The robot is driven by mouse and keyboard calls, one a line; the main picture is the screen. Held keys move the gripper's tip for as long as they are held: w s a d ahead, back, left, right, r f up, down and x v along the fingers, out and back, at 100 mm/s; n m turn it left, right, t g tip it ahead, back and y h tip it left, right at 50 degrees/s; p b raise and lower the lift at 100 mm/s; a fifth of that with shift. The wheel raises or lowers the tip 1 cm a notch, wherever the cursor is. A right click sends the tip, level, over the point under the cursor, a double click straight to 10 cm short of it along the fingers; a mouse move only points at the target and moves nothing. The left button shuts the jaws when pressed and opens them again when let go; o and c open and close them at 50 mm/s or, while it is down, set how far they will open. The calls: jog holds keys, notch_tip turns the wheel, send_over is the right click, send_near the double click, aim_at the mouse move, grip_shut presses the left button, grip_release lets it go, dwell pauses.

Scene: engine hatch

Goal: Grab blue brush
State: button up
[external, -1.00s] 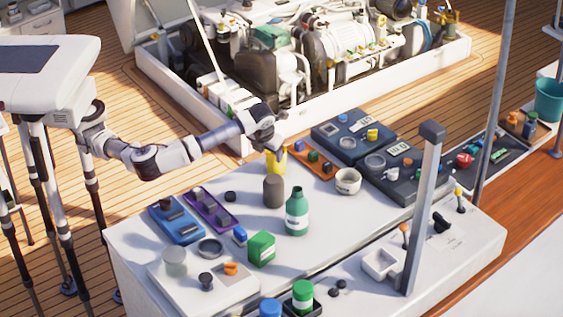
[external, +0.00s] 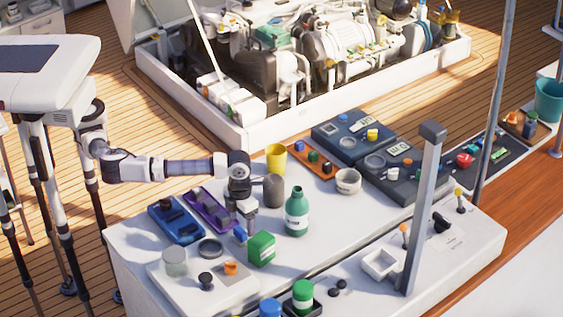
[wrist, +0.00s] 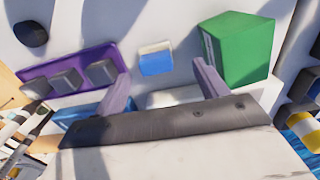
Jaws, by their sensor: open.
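A small blue block-like piece with a pale edge, which looks like the blue brush (external: 240,234), lies on the white bench top just left of a green box. In the wrist view the blue brush (wrist: 156,62) lies ahead, between the lines of my two fingers. My gripper (external: 242,222) points down right above it, with its fingers apart and nothing held. In the wrist view my gripper (wrist: 160,70) has one finger on each side of the brush. I cannot tell how much height is left between fingertips and brush.
The green box (external: 261,249) stands close on the right. A purple tray (external: 203,205) with grey blocks and a blue tray (external: 176,220) lie to the left. A dark ring (external: 210,248), a grey cylinder (external: 273,190) and a green bottle (external: 296,212) are near.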

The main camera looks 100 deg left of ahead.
aim_at(240, 229)
jog(key=shift+s+a+f+p, duration=0.15)
jog(key=shift+f+p, duration=0.35)
jog(key=shift+f, duration=0.9)
jog(key=shift+s+a+f+p, duration=0.15)
jog(key=shift+f+p, duration=0.35)
jog(key=shift+f, duration=0.85)
jog(key=shift+d, duration=0.1)
jog(key=shift+c, duration=0.3)
jog(key=c, duration=0.9)
jog(key=shift+c, duration=0.7)
jog(key=shift+r, duration=0.1)
